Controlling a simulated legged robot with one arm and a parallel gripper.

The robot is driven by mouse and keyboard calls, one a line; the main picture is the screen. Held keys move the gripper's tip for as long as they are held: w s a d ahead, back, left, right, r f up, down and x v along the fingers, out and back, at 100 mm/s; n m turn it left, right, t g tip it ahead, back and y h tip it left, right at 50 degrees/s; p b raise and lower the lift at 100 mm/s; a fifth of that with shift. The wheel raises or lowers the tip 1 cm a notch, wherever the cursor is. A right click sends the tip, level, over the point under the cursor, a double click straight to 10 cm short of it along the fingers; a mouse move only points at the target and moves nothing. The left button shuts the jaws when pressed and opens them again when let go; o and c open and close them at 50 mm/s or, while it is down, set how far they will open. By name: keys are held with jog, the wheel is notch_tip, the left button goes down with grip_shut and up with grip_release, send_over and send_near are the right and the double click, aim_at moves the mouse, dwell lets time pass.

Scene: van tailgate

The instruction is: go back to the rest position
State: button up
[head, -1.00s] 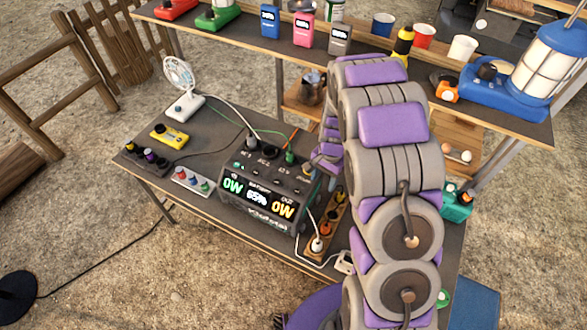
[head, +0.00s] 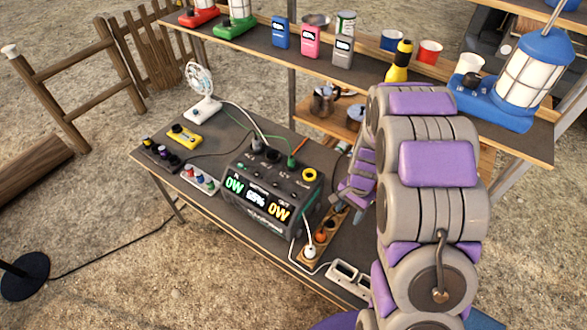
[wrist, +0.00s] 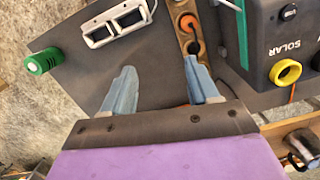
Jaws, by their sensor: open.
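My gripper (wrist: 165,90) is open and empty in the wrist view, its two blue-grey fingers apart above the dark table top. In the head view my purple and grey arm fills the right side, and its end hangs right of the power station (head: 272,190). The power station shows lit 0W readouts and a percentage. Its side with a yellow ring port and the word SOLAR is at the right of the wrist view (wrist: 290,45).
A white double-socket piece (wrist: 117,22) and a green cylinder (wrist: 45,62) lie on the table. A fan (head: 202,95), a yellow device (head: 183,136) and small coloured knobs stand at the left. The shelf (head: 265,45) behind carries lanterns, cups and boxes.

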jog(key=s+a+r+n+b, duration=0.3)
jog(key=s+r+n+b, duration=0.15)
jog(key=s+r, duration=0.65)
jog(key=s+r+n+b, duration=0.2)
jog(key=s, duration=0.7)
jog(key=s+a+r+n+h+b, duration=0.1)
jog(key=s+r+n+b, duration=0.1)
jog(key=s, duration=0.7)
jog(key=shift+a+n+g, duration=0.25)
jog(key=shift+n+g, duration=0.15)
jog(key=shift+n, duration=0.05)
jog(key=shift+a, duration=0.15)
